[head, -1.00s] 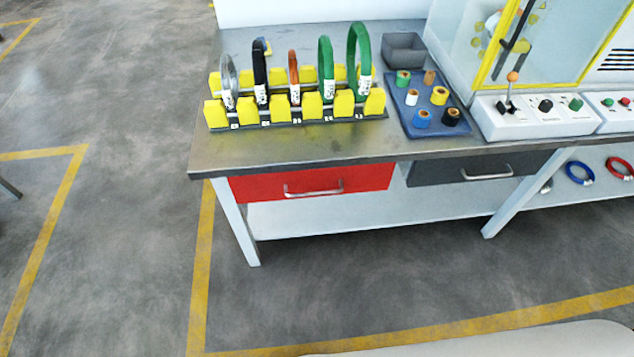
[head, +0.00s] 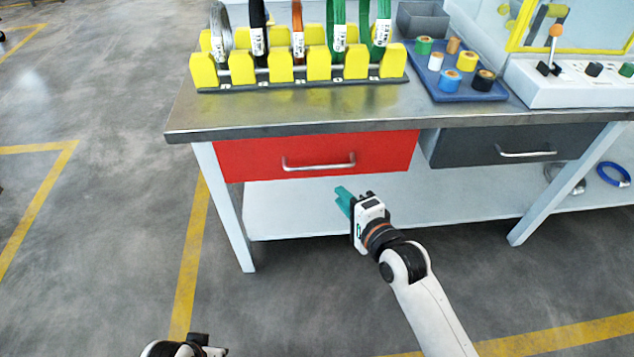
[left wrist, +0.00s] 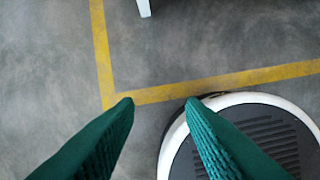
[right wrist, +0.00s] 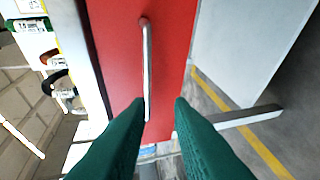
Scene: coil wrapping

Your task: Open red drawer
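The red drawer (head: 245,160) sits shut under the left part of the workbench, with a silver bar handle (head: 318,163) on its front. In the right wrist view the red drawer front (right wrist: 113,60) fills the middle, and its handle (right wrist: 147,60) runs up the picture, ahead of and between the fingertips. My right gripper (right wrist: 157,103) is open and empty; in the head view the right gripper (head: 343,198) is just below and in front of the drawer, apart from the handle. My left gripper (left wrist: 160,102) is open and empty over the floor, low at the head view's bottom edge.
The workbench top (head: 290,112) carries a yellow rack (head: 313,65) of coils, a blue tray (head: 440,84) of tape rolls and a grey bin (head: 421,18). A dark grey drawer (head: 465,150) is to the right. A lower shelf (head: 290,210) lies beneath; a bench leg (head: 228,215) stands at left.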

